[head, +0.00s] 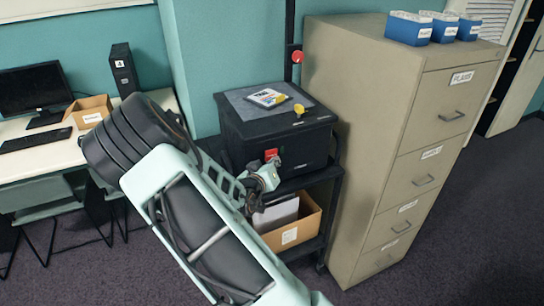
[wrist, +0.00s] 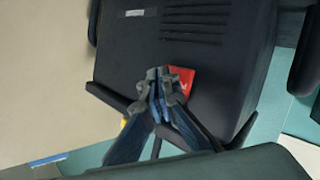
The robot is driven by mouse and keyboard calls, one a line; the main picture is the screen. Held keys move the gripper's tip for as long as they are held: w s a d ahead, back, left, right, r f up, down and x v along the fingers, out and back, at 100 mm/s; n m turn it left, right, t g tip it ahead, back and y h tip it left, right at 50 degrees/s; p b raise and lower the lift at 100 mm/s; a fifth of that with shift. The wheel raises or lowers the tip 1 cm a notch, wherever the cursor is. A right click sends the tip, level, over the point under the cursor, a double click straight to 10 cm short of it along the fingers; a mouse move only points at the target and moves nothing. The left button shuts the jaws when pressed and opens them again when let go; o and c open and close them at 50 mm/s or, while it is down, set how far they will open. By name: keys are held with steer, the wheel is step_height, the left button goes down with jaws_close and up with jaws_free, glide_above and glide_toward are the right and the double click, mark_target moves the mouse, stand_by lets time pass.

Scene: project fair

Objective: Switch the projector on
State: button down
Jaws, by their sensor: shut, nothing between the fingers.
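A black box-shaped device (head: 290,145), probably the projector, stands on top of a black cart. A red square with a white mark (head: 271,154) is on its front face. In the wrist view the device (wrist: 190,45) shows vent slots and a pale label, and the red square (wrist: 180,80) lies right behind my fingertips. My gripper (head: 274,165) is at the device's front, just below the red square; its fingers (wrist: 161,76) are closed together and empty. They partly cover the red square in the wrist view. I cannot tell whether they touch it.
A card (head: 267,97) and small yellow items (head: 299,109) lie on the device's top. A cardboard box (head: 296,232) sits on the cart's lower shelf. A tall beige filing cabinet (head: 385,140) stands close on the right. A desk with a monitor (head: 35,90) is at the left.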

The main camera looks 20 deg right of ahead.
steer(key=shift+w, duration=0.15)
stand_by(0.5)
steer(key=shift+w, duration=0.3)
steer(key=shift+w, duration=0.25)
stand_by(0.5)
steer(key=shift+s, duration=0.7)
steer(key=shift+s, duration=0.1)
steer(key=s+b, duration=0.1)
steer(key=s, duration=0.4)
steer(key=shift+s+d, duration=0.1)
steer(key=shift+s, duration=0.3)
